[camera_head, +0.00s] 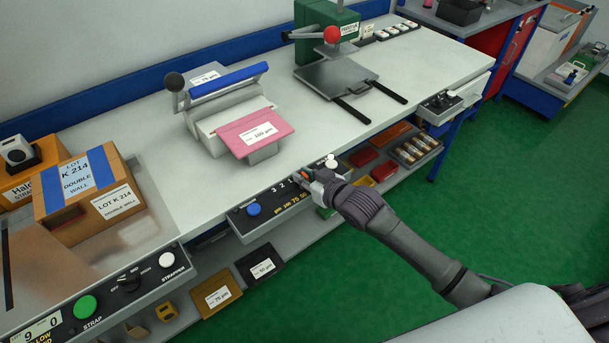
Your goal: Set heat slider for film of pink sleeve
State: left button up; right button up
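The pink sleeve (254,132) lies on the front of the white sealer (207,124) on the bench, and its label reads 100 µm. Below, on the bench front, is a dark control panel (240,221) with a blue button (253,209) and scale marks, among them 3, 2, 75 and 50. My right gripper (312,181) is at the right part of this panel and covers much of it. The heat slider and its setting cannot be made out behind the gripper. Whether the fingers are shut on anything does not show. My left gripper is out of view.
A green press (317,35) with a red-knobbed lever stands at the back. A cardboard box (85,204) and strapping controls (127,280) are at the left. A shelf below holds a brown sleeve (218,293) and a black sleeve (262,269). Green floor lies clear at the right.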

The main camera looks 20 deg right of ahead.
aim_at(282, 197)
grip_shut()
jog(key=a+p, duration=0.1)
jog(key=a, duration=0.1)
jog(key=s+a, duration=0.1)
jog(key=a, duration=0.1)
jog(key=s+a+p, duration=0.1)
jog(key=a, duration=0.1)
jog(key=shift+s+a+r+p, duration=0.1)
jog(key=shift+s+a+p, duration=0.15)
jog(key=shift+a+p, duration=0.1)
jog(key=shift+s+a, duration=0.15)
jog(key=shift+a, duration=0.2)
jog(key=o, duration=0.5)
grip_release()
jog(key=shift+a, duration=0.1)
